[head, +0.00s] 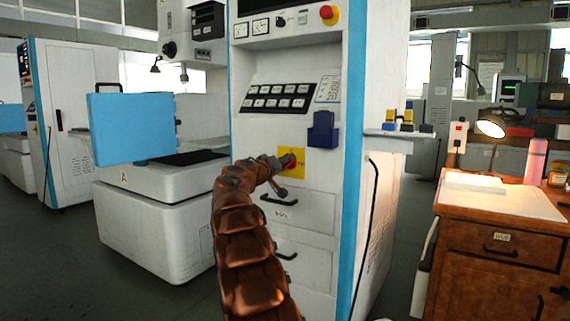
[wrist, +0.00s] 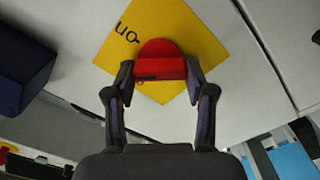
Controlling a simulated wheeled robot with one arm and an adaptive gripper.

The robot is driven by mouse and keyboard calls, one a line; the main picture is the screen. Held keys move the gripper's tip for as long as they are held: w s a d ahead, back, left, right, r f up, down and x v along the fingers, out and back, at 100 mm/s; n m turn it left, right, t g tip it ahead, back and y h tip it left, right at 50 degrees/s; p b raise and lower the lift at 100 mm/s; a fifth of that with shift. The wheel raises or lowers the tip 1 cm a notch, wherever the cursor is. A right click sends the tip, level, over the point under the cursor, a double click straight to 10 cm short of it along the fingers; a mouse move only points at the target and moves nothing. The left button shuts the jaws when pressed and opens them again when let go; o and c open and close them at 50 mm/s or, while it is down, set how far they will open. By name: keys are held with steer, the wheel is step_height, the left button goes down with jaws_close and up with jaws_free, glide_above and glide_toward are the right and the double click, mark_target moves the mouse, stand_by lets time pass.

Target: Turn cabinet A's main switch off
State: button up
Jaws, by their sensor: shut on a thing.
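The main switch is a red rotary knob (wrist: 160,62) on a yellow plate (wrist: 130,30) on the white cabinet front. In the wrist view my gripper (wrist: 160,70) is shut on the red knob, one finger on each side. The letters "on" show on the plate near the knob; the rest of the plate's marking is hidden or out of frame. In the head view the yellow plate (head: 298,152) sits below the keypad, and my gripper (head: 288,162) reaches it and mostly covers the knob. The letter A (head: 124,176) is on the machine base to the left.
A dark blue holder (head: 322,130) sticks out just above and right of the plate. A drawer handle (head: 279,203) lies just below it. A red button (head: 328,14) is at the cabinet's top. A shelf (head: 398,134) projects on the right, and a wooden desk (head: 500,225) stands beyond.

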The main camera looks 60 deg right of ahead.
steer(key=shift+w+f+n+p, duration=0.1)
steer(key=shift+n+p, duration=1)
steer(key=shift+n, duration=1.15)
steer(key=shift+f+n+p, duration=0.1)
steer(key=shift+n+p, duration=1)
steer(key=shift+n, duration=1.15)
steer(key=o, duration=1.2)
steer(key=shift+c, duration=0.2)
steer(key=shift+a, duration=0.1)
steer(key=a, duration=1.2)
steer(key=shift+s, duration=0.25)
